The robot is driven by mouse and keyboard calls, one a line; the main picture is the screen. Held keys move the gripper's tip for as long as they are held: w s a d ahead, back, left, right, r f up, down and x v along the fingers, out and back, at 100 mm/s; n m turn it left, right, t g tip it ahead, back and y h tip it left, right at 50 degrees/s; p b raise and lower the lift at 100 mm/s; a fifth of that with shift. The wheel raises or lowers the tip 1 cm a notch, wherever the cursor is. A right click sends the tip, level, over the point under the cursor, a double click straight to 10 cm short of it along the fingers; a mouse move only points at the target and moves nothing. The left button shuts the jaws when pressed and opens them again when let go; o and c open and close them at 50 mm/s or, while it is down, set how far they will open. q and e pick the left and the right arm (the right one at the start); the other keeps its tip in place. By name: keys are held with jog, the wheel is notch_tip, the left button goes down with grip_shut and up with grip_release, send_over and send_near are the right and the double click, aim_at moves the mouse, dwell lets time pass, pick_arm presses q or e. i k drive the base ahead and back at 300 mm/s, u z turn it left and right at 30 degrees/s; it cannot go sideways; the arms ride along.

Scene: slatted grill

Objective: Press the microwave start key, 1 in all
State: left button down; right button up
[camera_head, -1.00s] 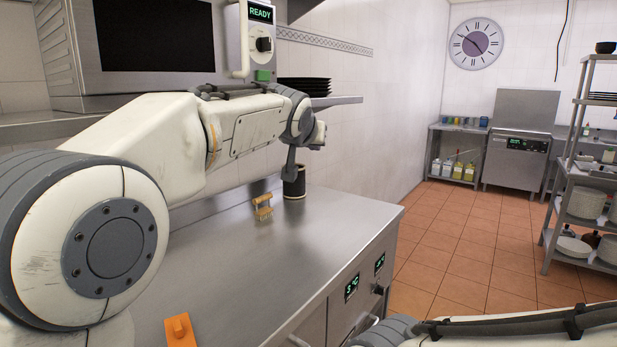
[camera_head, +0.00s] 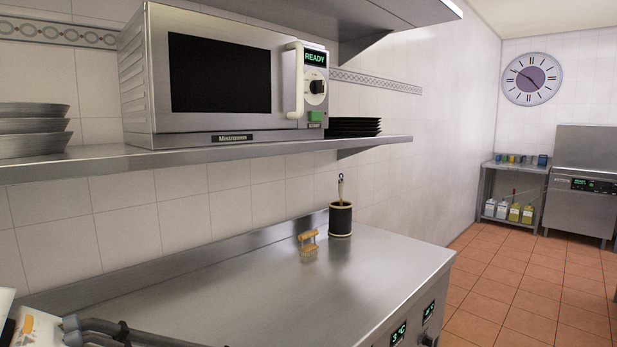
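The microwave (camera_head: 137,91) stands on the upper wall shelf, with a dark door window and a white vertical handle (camera_head: 294,80). Its control panel has a green "READY" display (camera_head: 315,58), a round dial (camera_head: 317,87) and a green key (camera_head: 316,116) at the bottom. The door looks shut. Part of my arm shows at the lower left corner, well below and left of the microwave. Neither of my grippers is in view.
The steel shelf (camera_head: 215,153) also holds stacked metal pans (camera_head: 33,131) and dark plates (camera_head: 354,127). On the steel counter (camera_head: 230,290) below are a yellow brush (camera_head: 308,243) and a black holder (camera_head: 340,219) with a utensil. The space before the microwave is clear.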

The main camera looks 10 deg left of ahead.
aim_at(314, 116)
jog(key=z, duration=1.4)
jog(key=i, duration=4.3)
jog(key=u, duration=4.2)
